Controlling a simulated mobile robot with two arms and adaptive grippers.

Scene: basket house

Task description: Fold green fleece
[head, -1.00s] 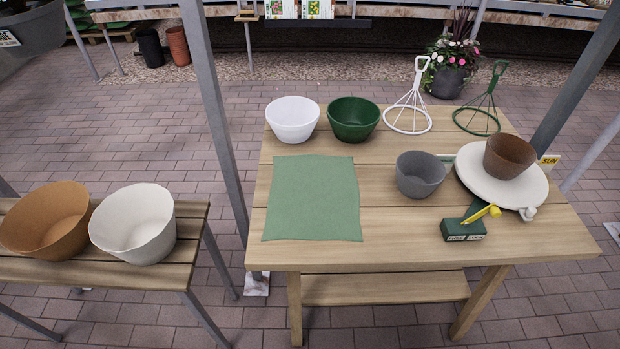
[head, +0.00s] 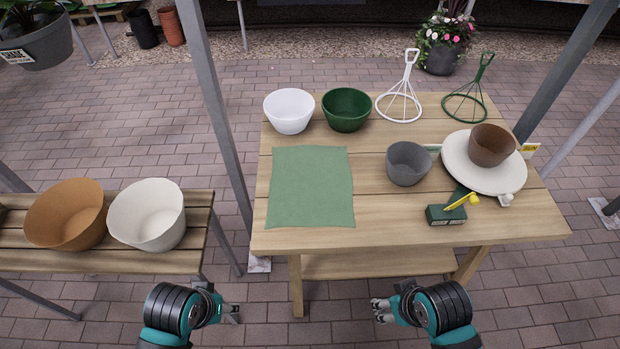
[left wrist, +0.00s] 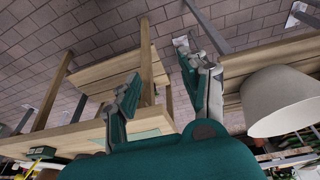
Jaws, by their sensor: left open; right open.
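The green fleece (head: 311,187) lies flat and spread out on the left part of the wooden table (head: 400,222), near its front edge. My left gripper (head: 232,313) is open and empty in front of the table, below and left of the fleece. In the left wrist view its two fingers (left wrist: 155,75) stand wide apart with nothing between them. A strip of the fleece (left wrist: 146,135) shows at the table edge there. My right gripper (head: 379,310) is open and empty in front of the table, below and right of the fleece. Neither gripper touches the fleece.
Behind the fleece stand a white bowl (head: 289,111) and a green bowl (head: 346,109). A grey pot (head: 408,164), a green box (head: 445,215) and a white plate (head: 470,178) with a brown pot (head: 491,145) are to its right. A metal post (head: 212,100) rises at the left.

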